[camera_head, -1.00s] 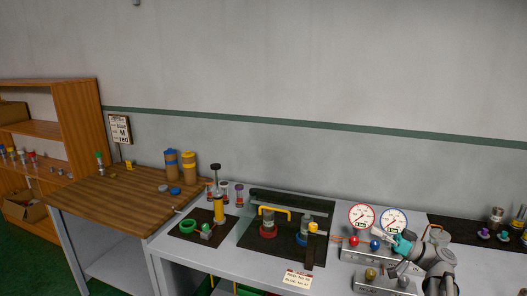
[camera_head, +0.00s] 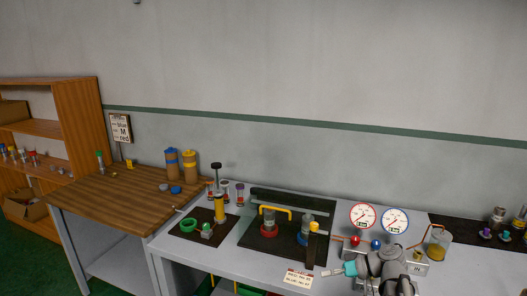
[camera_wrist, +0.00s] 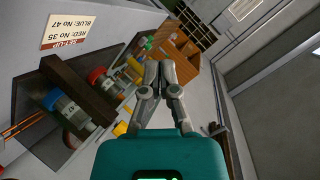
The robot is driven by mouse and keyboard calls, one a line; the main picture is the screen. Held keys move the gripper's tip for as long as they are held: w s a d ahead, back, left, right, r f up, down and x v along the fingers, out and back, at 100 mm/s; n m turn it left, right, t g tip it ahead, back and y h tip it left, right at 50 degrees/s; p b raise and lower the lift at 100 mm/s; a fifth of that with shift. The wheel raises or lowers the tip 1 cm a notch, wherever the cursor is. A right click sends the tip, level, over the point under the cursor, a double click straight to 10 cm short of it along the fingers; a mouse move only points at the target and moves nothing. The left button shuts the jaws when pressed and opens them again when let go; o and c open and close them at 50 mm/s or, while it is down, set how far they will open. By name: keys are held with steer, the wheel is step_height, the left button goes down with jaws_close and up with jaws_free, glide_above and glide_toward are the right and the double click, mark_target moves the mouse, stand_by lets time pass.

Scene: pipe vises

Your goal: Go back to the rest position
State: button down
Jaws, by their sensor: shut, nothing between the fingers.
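My gripper (camera_head: 331,271) is at the front right of the grey bench, left of my arm's grey links, with its teal body pointing left. It is in free space and touches nothing that I can see. In the wrist view my gripper (camera_wrist: 158,68) has its two grey fingers together with nothing between them. Beyond the fingers, tilted in that view, are the dark vise mat and the paper label (camera_wrist: 72,32). My arm hides part of the box in front of the gauges.
A red-rimmed gauge (camera_head: 363,216) and a blue-rimmed gauge (camera_head: 395,221) stand behind my arm. Vises with a red collar (camera_head: 269,231) and a blue collar (camera_head: 303,239) sit on the dark mat left of it. A wooden table (camera_head: 120,196) is farther left.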

steer(key=s+a+f+m+g+h, duration=0.2)
steer(key=s+f+m+h, duration=0.3)
steer(key=f+h, duration=0.5)
steer(key=shift+s+f+g+h, duration=0.4)
steer(key=shift+s+g+h, duration=0.2)
steer(key=shift+s+h, duration=0.7)
